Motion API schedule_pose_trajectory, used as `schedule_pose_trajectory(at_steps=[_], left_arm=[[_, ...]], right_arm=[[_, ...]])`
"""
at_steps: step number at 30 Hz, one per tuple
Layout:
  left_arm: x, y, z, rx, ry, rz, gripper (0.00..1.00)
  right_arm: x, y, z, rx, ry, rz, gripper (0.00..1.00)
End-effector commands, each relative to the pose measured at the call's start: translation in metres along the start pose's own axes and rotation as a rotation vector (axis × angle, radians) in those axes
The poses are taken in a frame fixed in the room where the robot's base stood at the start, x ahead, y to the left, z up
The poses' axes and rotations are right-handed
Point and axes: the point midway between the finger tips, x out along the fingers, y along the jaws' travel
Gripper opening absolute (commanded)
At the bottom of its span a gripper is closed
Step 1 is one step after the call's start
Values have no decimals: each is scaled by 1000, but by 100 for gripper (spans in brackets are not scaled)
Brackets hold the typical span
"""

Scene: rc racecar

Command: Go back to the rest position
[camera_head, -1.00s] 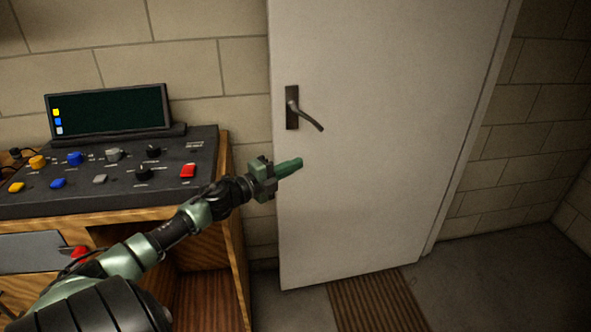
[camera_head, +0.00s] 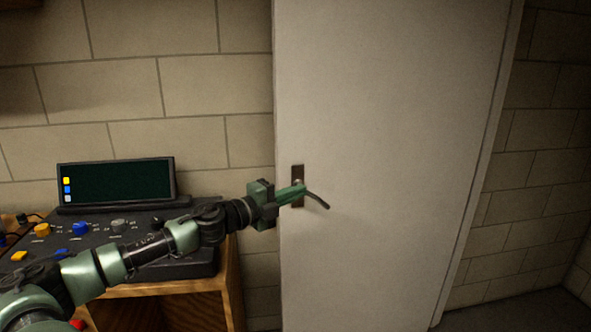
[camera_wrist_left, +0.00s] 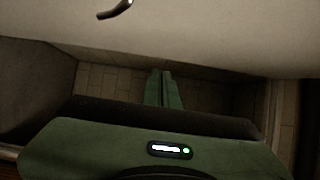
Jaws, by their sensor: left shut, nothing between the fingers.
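My left gripper (camera_head: 299,190) is shut and empty. In the head view its green fingers overlap the dark plate of the door handle (camera_head: 317,200); I cannot tell from this view whether they touch it. In the left wrist view the closed fingers (camera_wrist_left: 163,75) lie side by side, and the end of the handle (camera_wrist_left: 117,10) shows apart from them at the top. The white door (camera_head: 390,130) stands to the right of my left arm. My right gripper is not in view.
A control console (camera_head: 190,262) with coloured knobs and a dark screen (camera_head: 118,181) stands on a wooden desk (camera_head: 232,285) at the left, partly behind my left arm. Brick walls (camera_head: 185,90) flank the door. Some bare floor (camera_head: 500,312) shows at the lower right.

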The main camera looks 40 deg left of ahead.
Motion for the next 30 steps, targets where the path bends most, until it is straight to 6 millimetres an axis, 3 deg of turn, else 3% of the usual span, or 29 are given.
schedule_pose_trajectory(at_steps=[1, 7, 14, 19, 23, 26, 30], left_arm=[[0, -14, 0, 1, 0, 4, 0], [0, -42, 1, -1, -2, 2, 0], [0, -50, 1, -2, -2, 0, 0], [-3, -43, 2, -18, -16, 1, 0], [-20, -1, 11, -132, -124, 10, 0], [-47, 58, 13, -288, -280, 41, 0], [-95, 150, -10, -531, -511, 136, 0]], right_arm=[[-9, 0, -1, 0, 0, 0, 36], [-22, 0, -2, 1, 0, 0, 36], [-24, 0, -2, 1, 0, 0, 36], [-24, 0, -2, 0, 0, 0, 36], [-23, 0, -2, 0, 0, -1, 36], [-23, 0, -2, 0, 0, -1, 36], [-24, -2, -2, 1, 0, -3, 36]])
